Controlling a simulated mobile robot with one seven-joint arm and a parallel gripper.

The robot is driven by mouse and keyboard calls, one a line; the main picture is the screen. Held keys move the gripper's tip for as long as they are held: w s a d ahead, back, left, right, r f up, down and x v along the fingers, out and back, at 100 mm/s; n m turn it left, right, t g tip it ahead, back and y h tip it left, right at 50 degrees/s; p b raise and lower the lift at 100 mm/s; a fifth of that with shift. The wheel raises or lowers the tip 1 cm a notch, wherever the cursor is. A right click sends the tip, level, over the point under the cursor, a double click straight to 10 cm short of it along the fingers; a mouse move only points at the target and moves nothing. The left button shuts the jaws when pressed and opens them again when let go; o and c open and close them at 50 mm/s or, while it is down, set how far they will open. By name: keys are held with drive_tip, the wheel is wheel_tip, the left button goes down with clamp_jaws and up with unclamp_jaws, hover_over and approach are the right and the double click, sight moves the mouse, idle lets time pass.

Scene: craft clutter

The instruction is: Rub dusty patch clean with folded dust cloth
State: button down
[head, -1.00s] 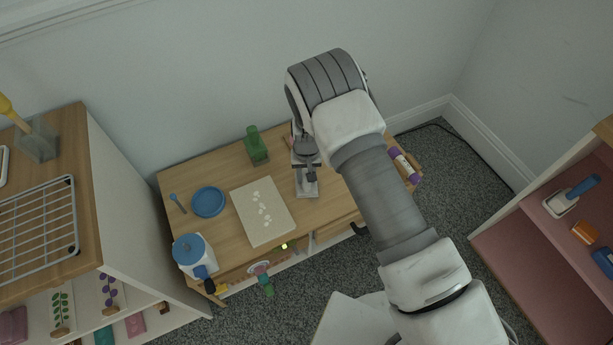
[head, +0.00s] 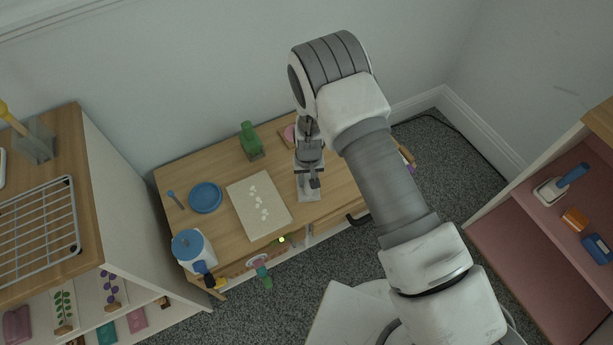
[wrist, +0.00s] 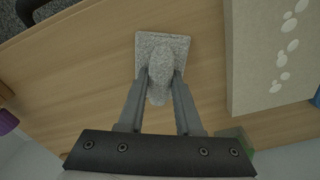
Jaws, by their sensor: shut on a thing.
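My gripper (wrist: 160,80) is shut on the raised middle ridge of a grey speckled folded cloth (wrist: 146,43). In the head view the cloth (head: 308,195) is flat on or just above the wooden table, right of a cream board (head: 238,196); I cannot tell if it touches the wood. The board bears a cluster of white spots (head: 262,205), which look like the dusty patch. The spots also show in the wrist view (wrist: 284,60), right of the cloth and clear of it. The fingers hide part of the ridge.
A blue plate (head: 206,197), a blue-lidded canister (head: 190,250) and a green bottle-like object (head: 250,138) stand left and behind on the table (head: 225,160). Bare wood lies between cloth and board. Shelves stand at left (head: 120,190) and right (head: 520,230).

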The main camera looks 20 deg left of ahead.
drive_tip(key=shift+s+d+f+p, duration=0.1)
drive_tip(key=shift+s+d+p, duration=0.25)
drive_tip(key=shift+s+d, duration=0.75)
drive_tip(key=shift+w, duration=0.15)
drive_tip(key=shift+w+a+b, duration=0.9)
drive_tip(key=shift+w+a, duration=0.05)
drive_tip(key=shift+a, duration=0.2)
drive_tip(key=shift+w+a+r, duration=0.2)
drive_tip(key=shift+w+a, duration=0.05)
drive_tip(key=shift+a, duration=0.05)
drive_tip(key=shift+w+a+f+b, duration=0.25)
drive_tip(key=shift+w+a+b, duration=0.4)
drive_tip(key=shift+a+b, duration=0.3)
drive_tip(key=shift+w+a+b, duration=0.25)
drive_tip(key=shift+w+b, duration=0.05)
drive_tip(key=shift+b, duration=0.05)
drive_tip(key=shift+r, duration=0.1)
